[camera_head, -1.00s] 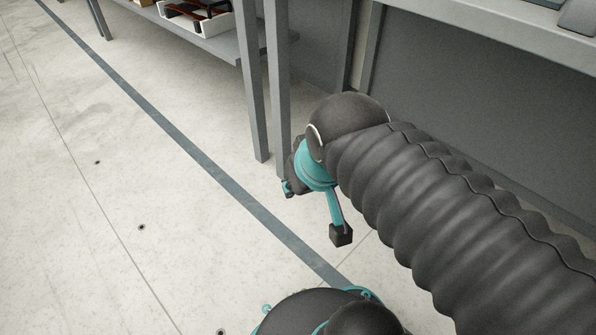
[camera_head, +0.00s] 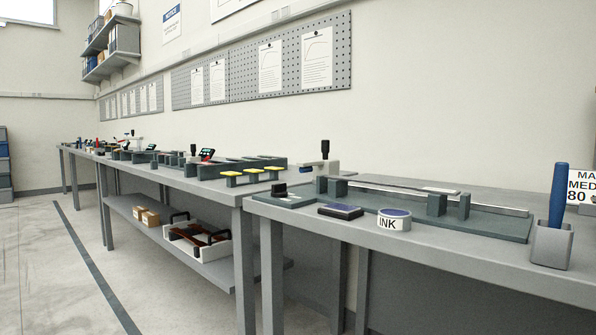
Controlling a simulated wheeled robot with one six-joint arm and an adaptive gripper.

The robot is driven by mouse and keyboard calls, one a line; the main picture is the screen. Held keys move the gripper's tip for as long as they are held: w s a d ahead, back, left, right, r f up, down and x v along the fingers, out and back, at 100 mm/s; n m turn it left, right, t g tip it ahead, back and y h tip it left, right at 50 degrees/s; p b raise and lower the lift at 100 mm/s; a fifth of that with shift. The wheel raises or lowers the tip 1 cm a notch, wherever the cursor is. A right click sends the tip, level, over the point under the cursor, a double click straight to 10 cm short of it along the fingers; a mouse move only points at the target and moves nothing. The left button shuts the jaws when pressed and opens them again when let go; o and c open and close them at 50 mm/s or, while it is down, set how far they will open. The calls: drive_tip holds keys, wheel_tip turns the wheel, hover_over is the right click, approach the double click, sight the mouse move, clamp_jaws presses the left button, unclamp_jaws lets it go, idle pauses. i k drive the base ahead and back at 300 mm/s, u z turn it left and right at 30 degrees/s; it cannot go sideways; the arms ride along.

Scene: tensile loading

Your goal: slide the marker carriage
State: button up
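A long dark base plate (camera_head: 490,228) with a pale metal rail (camera_head: 495,209) lies along the near bench. At its left end is a light grey body with a black knob (camera_head: 325,148) on top, which may be the marker carriage; I cannot tell for sure. Dark blocks (camera_head: 337,187) stand just in front of it. Two more dark upright blocks (camera_head: 437,204) stand near the middle of the plate, by the rail. My gripper is not in view.
The near bench (camera_head: 500,264) also holds a round ink tin (camera_head: 394,222), a flat dark pad (camera_head: 341,211) and a grey cup (camera_head: 551,248) with a blue-handled tool (camera_head: 558,194). Another bench (camera_head: 190,180) with several fixtures runs off left. Floor (camera_head: 40,270) is clear at left.

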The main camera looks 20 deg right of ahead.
sight(325, 166)
drive_tip(key=u, duration=1.25)
drive_tip(key=k, duration=0.65)
drive_tip(key=z, duration=1.15)
